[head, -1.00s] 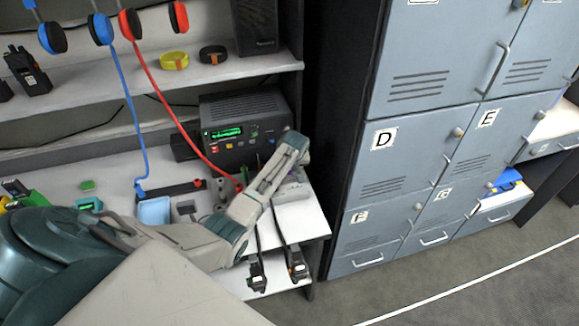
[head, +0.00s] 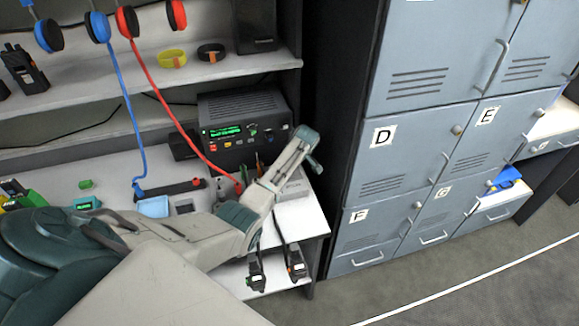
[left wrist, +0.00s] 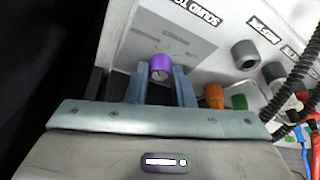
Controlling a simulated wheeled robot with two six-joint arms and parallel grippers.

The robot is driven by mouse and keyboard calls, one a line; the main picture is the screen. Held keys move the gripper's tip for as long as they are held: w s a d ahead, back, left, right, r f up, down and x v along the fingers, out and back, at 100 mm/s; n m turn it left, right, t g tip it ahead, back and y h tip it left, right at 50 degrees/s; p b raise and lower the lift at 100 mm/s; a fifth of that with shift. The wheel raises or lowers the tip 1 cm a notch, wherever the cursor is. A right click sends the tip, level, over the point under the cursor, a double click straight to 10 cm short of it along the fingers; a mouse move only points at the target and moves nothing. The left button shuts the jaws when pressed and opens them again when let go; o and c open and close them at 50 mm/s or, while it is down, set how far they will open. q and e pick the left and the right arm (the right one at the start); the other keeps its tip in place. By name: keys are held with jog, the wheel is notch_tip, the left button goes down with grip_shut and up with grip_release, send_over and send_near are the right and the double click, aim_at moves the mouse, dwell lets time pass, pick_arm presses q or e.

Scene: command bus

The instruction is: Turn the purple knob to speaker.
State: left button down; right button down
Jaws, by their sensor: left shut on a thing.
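Which position the knob points to cannot be read. In the head view my left arm reaches over a light box (head: 297,186) at the desk's right end and hides the knob. My right gripper is not in view.
A grey knob (left wrist: 244,54) and orange (left wrist: 214,96) and green (left wrist: 239,102) plugs are close by on the panel. A black radio unit (head: 243,125) stands behind the arm. Grey lockers (head: 400,150) are to the right.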

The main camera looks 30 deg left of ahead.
pick_arm(q)
jog(key=c, duration=1.3)
grip_release()
jog(key=shift+b+v, duration=1.4)
jog(key=shift+v, duration=4)
